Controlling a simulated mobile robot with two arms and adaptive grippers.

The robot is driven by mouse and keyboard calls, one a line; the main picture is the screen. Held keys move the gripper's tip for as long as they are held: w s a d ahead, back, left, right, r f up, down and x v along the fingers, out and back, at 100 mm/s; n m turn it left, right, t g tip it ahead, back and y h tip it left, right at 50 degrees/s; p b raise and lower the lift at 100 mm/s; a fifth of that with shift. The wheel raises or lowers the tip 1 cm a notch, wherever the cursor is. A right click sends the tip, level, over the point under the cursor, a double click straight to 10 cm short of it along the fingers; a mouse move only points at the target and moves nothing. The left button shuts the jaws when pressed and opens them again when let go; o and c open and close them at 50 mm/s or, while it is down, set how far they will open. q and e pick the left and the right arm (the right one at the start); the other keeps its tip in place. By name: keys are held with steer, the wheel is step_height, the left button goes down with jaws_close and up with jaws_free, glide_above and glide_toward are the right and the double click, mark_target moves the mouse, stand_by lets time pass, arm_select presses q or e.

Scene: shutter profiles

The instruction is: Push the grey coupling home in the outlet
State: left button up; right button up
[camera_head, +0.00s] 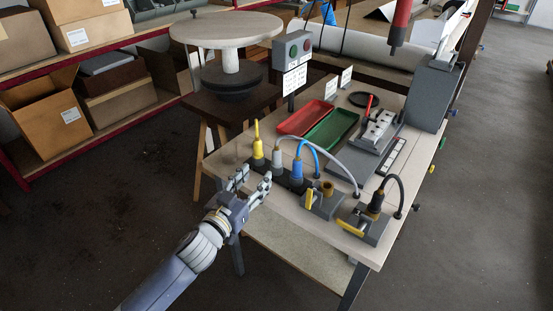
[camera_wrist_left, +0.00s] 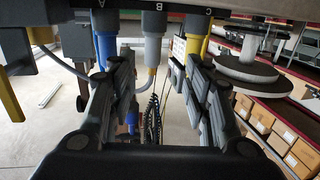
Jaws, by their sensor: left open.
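The grey coupling (camera_head: 277,158) stands upright in a black outlet strip (camera_head: 287,183) on the table, between a yellow coupling (camera_head: 257,148) and a blue coupling (camera_head: 297,170). A grey hose arcs from its top to the right. In the left wrist view, which appears upside down, the grey coupling (camera_wrist_left: 153,49) is at the outlet marked B. I cannot tell how deep it sits. My left gripper (camera_head: 252,181) is open at the table's near edge, in front of the strip. Its fingers (camera_wrist_left: 160,75) lie either side of the coupling's line, apparently empty. My right gripper is not in view.
Right of the strip are a block with a brass port and yellow lever (camera_head: 322,204) and another block with a black hose (camera_head: 371,220). Red (camera_head: 304,117) and green (camera_head: 331,131) trays lie behind. A switch box (camera_head: 292,50) stands at the back.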

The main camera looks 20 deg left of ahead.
mark_target(274, 156)
arm_select(q)
steer(key=shift+h, duration=0.5)
steer(key=w+d, duration=0.1)
steer(key=w, duration=0.2)
steer(key=w+d, duration=0.1)
steer(key=w, duration=0.3)
steer(key=w+r, duration=0.1)
steer(key=w, duration=0.3)
steer(key=shift+w+d+p, duration=0.15)
steer(key=shift+d+p, duration=0.25)
jaws_close()
